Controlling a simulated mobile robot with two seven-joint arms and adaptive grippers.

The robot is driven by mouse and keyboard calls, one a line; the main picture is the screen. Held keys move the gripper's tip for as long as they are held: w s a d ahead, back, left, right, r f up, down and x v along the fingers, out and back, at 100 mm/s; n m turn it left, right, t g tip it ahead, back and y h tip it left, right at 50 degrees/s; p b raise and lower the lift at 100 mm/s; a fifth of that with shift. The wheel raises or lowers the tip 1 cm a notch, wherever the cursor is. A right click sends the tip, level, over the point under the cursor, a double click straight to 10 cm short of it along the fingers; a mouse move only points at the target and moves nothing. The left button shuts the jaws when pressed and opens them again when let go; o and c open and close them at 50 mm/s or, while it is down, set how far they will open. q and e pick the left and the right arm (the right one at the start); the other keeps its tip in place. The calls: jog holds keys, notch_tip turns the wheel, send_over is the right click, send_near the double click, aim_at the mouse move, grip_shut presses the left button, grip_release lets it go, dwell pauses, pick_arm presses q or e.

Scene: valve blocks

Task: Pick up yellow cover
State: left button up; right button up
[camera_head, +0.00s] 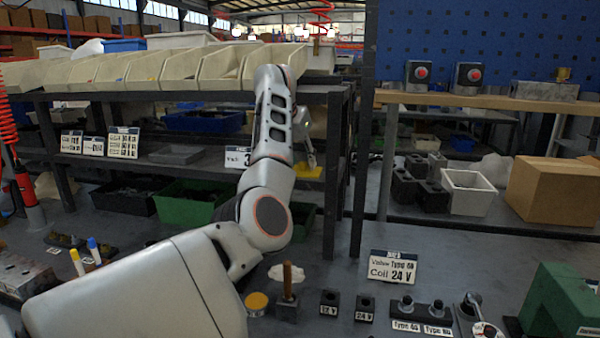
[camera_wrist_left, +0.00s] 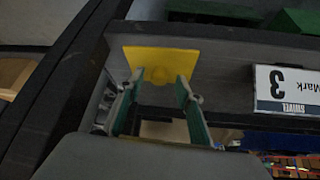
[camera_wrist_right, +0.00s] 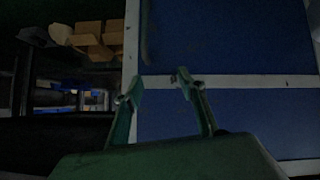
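The yellow cover (camera_head: 309,172) lies on the shelf of the dark rack, partly behind my left gripper (camera_head: 311,160).
A sign marked 3 (camera_wrist_left: 285,90) stands beside the cover. Beige bins (camera_head: 210,70) line the shelf above, and a dark rack post (camera_head: 333,165) stands just right of the cover. The bench below holds small blocks, a green block (camera_head: 562,305) and a yellow round piece (camera_head: 256,302).

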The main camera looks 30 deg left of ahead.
pick_arm(q)
jog(key=shift+d, duration=0.15)
grip_shut()
jog(key=shift+r, duration=0.1)
